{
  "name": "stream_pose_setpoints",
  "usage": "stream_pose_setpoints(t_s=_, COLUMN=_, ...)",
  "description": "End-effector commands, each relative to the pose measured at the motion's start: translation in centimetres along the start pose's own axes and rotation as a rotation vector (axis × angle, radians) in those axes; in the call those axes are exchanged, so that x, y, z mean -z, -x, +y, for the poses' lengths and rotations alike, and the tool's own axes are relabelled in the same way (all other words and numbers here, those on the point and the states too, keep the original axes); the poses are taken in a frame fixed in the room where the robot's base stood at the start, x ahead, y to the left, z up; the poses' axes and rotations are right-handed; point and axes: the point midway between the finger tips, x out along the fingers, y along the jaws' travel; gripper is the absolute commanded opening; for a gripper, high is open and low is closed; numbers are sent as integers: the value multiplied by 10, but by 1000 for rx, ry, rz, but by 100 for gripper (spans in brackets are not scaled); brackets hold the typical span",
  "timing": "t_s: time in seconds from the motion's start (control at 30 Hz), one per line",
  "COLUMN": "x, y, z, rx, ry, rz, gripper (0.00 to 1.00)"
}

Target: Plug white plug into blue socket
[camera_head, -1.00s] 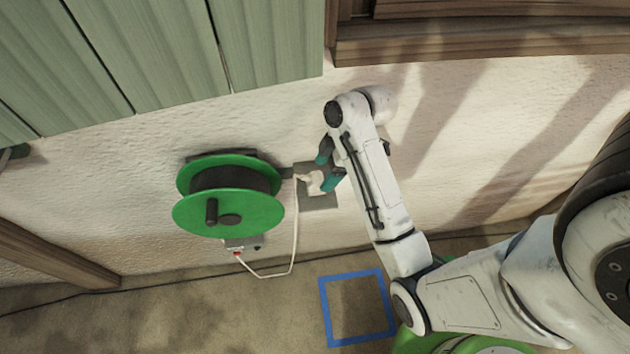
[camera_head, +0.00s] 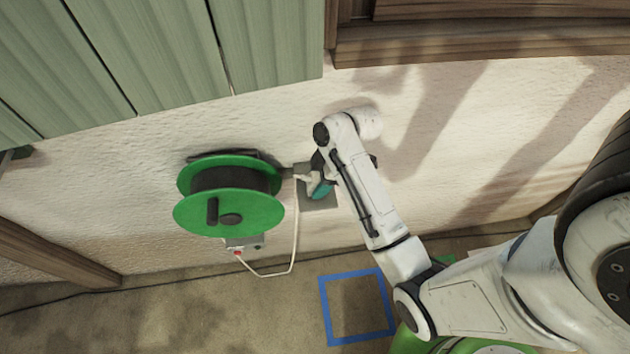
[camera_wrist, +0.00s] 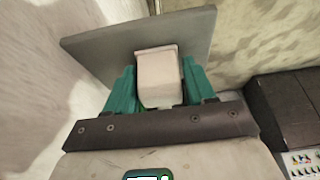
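The white plug (camera_wrist: 159,78) sits at the grey plate (camera_wrist: 90,44) on the wall, with a white cable (camera_head: 295,235) hanging down near it in the head view. In the head view the plug (camera_head: 304,178) is partly hidden by my gripper (camera_head: 318,176). In the wrist view the teal fingers of my gripper (camera_wrist: 160,85) stand on both sides of the plug. They look close to its sides, but I cannot tell whether they press on it. I cannot make out a blue socket clearly; a small light panel with coloured marks (camera_wrist: 301,162) shows at the lower right.
A green cable reel (camera_head: 228,195) is on the wall left of my gripper, with a small box (camera_head: 242,244) with a red spot under it. Green shutters (camera_head: 150,60) and a wooden ledge (camera_head: 480,43) are above. A blue square outline (camera_head: 323,310) marks the floor.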

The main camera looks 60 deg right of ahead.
Motion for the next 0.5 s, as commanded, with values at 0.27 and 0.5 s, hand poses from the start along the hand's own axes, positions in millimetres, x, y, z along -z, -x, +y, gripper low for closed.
stream_pose_setpoints(t_s=0.27, x=0, y=0, z=0, rx=0, ry=0, rz=0, gripper=27)
stream_pose_setpoints(t_s=0.5, x=0, y=0, z=0, rx=0, ry=0, rz=0, gripper=20)
